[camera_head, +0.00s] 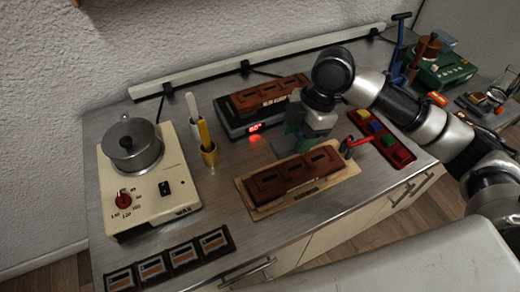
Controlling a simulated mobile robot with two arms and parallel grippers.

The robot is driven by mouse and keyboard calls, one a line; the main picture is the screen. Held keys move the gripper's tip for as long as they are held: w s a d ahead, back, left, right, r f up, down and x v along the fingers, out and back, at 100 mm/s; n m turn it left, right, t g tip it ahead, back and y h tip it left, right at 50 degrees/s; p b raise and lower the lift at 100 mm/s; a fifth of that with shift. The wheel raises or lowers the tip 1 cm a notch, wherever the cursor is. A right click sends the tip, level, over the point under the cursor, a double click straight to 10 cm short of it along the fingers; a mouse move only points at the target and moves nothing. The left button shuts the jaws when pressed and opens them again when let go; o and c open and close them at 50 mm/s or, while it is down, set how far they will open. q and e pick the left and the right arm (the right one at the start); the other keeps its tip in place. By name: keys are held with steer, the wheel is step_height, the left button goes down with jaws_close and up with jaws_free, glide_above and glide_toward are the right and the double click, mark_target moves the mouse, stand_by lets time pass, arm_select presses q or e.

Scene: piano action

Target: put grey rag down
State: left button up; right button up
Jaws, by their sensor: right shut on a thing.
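My right gripper (297,145) points down over the bench, between the scale and the front wooden block. It is shut on the grey rag (287,144), a small dull grey patch at its fingertips, mostly hidden by the gripper. I cannot tell whether the rag touches the bench top. My left gripper is not in view.
A brown block (296,174) lies on a pale board in front of the gripper. Behind are a scale (237,126) with another block. Left stand yellow and white holders (208,152) and a heater (160,200) with a pot (133,148). A red tray (400,154) lies right.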

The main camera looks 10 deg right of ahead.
steer(key=p, duration=0.1)
glide_above(255, 152)
steer(key=d, duration=0.1)
step_height(255, 152, down, 6)
steer(key=shift+w+f, duration=0.1)
step_height(255, 152, down, 4)
steer(key=shift+r+p, duration=0.2)
steer(key=shift+p, duration=0.35)
steer(key=shift+f, duration=0.15)
steer(key=shift+f, duration=0.1)
steer(key=o, duration=0.8)
steer(key=shift+o, duration=0.2)
steer(key=b+v, duration=0.2)
steer(key=v, duration=1)
